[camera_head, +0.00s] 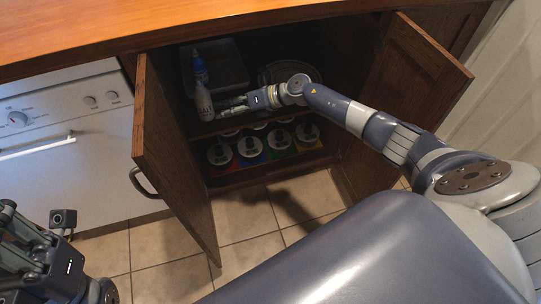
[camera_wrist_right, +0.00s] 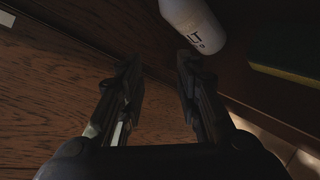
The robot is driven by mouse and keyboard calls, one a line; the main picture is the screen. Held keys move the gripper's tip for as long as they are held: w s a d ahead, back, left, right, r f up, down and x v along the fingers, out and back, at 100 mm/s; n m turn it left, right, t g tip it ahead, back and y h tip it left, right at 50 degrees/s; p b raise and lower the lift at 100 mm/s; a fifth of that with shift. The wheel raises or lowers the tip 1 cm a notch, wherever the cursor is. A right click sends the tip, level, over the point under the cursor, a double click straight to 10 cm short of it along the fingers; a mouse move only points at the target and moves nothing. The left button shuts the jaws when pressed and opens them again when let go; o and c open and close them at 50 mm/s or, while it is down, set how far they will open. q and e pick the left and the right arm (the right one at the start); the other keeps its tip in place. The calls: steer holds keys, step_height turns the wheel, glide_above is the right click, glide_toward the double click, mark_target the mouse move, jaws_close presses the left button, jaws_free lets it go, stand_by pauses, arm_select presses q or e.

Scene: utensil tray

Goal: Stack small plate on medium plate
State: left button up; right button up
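A dim round stack of rims (camera_head: 272,74) sits on the cabinet's upper shelf, behind my right wrist; it looks like plates, but I cannot tell small from medium. My right gripper (camera_head: 222,107) is inside the cabinet, left of these rims and close to a white bottle (camera_head: 204,103).
A blue bottle (camera_head: 199,68) and a dark tray (camera_head: 229,64) are at the shelf's left. Several colored, round-topped items (camera_head: 250,147) fill the lower shelf. The open left door (camera_head: 170,150) and right door (camera_head: 412,100) flank the opening. A white appliance (camera_head: 60,130) stands left.

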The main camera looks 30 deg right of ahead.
steer(key=s+d+f+m+h+p, duration=0.2)
steer(key=s+f+m+p, duration=0.1)
steer(key=s+f+m, duration=0.2)
steer(key=s+d+f+m+t+h+p, duration=0.1)
steer(key=s+f+m+h+p, duration=0.2)
steer(key=f+m, duration=0.4)
steer(key=s+d+f+m+t+h+p, duration=0.1)
steer(key=s+f+m+p, duration=0.4)
steer(key=m, duration=0.5)
steer(key=shift+s+d+f+m+h, duration=0.3)
steer(key=shift+s+d+f+h, duration=0.3)
steer(key=shift+s+d+h, duration=0.4)
steer(key=shift+s+a, duration=0.1)
steer(key=shift+a, duration=0.05)
